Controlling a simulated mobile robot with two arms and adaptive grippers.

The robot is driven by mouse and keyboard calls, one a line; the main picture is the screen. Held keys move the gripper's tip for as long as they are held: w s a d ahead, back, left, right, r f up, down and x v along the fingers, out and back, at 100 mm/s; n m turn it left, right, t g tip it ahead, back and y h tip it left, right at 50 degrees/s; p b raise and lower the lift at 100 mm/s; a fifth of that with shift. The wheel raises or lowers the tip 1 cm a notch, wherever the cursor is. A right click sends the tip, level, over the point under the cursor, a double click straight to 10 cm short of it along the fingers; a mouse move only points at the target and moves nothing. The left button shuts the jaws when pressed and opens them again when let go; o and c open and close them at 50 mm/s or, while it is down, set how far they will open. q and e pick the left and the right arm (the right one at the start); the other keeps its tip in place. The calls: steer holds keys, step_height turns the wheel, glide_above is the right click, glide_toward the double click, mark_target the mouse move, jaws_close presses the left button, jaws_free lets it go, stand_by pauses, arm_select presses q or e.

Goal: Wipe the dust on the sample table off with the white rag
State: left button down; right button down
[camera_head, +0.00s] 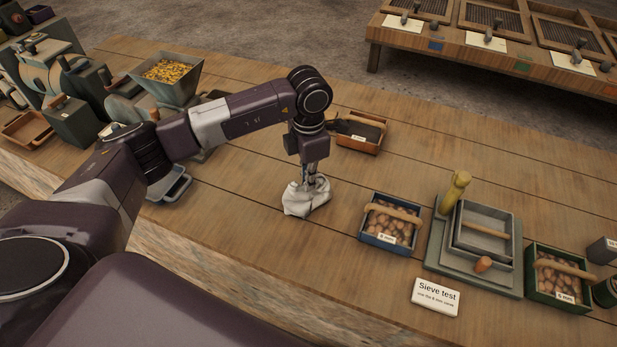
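The white rag (300,202) is a crumpled bundle on the wooden sample table (235,215), near the middle of the view. My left gripper (312,181) points down from above with its fingertips in the top of the rag. The fingers look close together, with rag cloth bunched around them. The rag appears to touch the table top. I cannot make out dust on the wood clearly at this size. My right gripper is not in view.
A blue-edged box of brown pieces (391,221) stands just right of the rag. Behind is a small brown tray (358,132). Further right are grey sieves (482,228), a green box (558,278) and a "Sieve test" card (436,297). A hopper machine (167,79) stands left.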

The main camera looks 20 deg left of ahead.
arm_select(q)
steer(key=b, duration=0.3)
glide_above(307, 204)
steer(key=f, duration=0.4)
steer(key=shift+w+d+f, duration=0.1)
steer(key=shift+w+f, duration=0.15)
steer(key=shift+r, duration=0.1)
steer(key=c, duration=1.2)
jaws_free()
steer(key=shift+o, duration=0.2)
steer(key=shift+f, duration=0.35)
steer(key=shift+f+b, duration=1.05)
steer(key=shift+f, duration=0.05)
steer(key=shift+s+r, duration=0.1)
steer(key=shift+c, duration=0.4)
steer(key=shift+s+f, duration=0.15)
steer(key=shift+f, duration=0.05)
steer(key=c, duration=1.4)
